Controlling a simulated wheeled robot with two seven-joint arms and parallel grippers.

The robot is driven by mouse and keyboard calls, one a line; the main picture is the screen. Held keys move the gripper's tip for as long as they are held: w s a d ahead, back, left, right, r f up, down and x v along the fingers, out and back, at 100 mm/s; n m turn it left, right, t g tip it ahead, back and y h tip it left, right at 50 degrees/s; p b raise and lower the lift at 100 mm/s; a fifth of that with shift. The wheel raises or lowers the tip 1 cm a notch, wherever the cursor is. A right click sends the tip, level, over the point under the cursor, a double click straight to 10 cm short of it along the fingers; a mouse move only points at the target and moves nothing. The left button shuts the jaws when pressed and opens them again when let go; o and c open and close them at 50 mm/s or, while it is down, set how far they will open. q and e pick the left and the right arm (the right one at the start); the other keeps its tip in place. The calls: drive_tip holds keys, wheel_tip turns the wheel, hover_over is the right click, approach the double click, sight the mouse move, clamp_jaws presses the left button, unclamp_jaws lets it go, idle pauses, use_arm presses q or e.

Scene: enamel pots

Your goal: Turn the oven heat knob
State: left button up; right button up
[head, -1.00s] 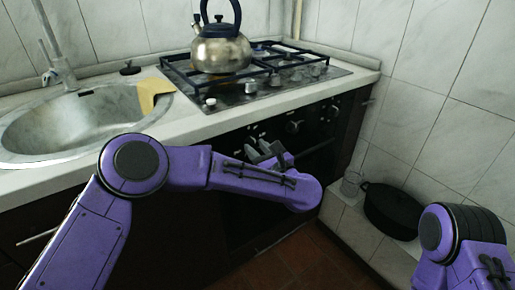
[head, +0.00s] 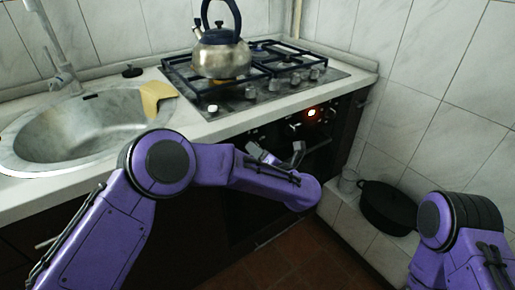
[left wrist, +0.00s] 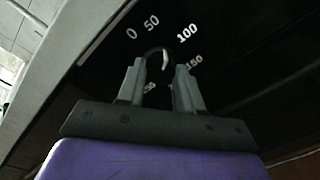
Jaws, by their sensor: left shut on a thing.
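The oven heat knob (left wrist: 157,54) is a dark round knob with a white mark, on a black panel marked 0, 50, 100 and 150. In the left wrist view the two grey fingers of my left gripper (left wrist: 160,74) stand on either side of it, shut on it. In the head view my left gripper (head: 277,152) is at the oven front, and the held knob cannot be made out there. My right gripper is not in view; only part of that arm shows at lower right.
A gas hob (head: 290,84) with a steel kettle (head: 222,60) is above the oven. A black pot (head: 388,207) and a glass (head: 348,180) sit on the tiled ledge at right.

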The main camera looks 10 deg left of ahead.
use_arm(q)
drive_tip(key=shift+m+p, duration=0.95)
drive_tip(key=shift+m, duration=1.05)
drive_tip(key=shift+f, duration=0.1)
drive_tip(key=o, duration=1)
drive_tip(key=shift+o, duration=0.2)
drive_tip(key=shift+d, duration=0.1)
drive_tip(key=v, duration=1)
drive_tip(key=shift+s+d, duration=0.15)
drive_tip(key=shift+d, duration=0.05)
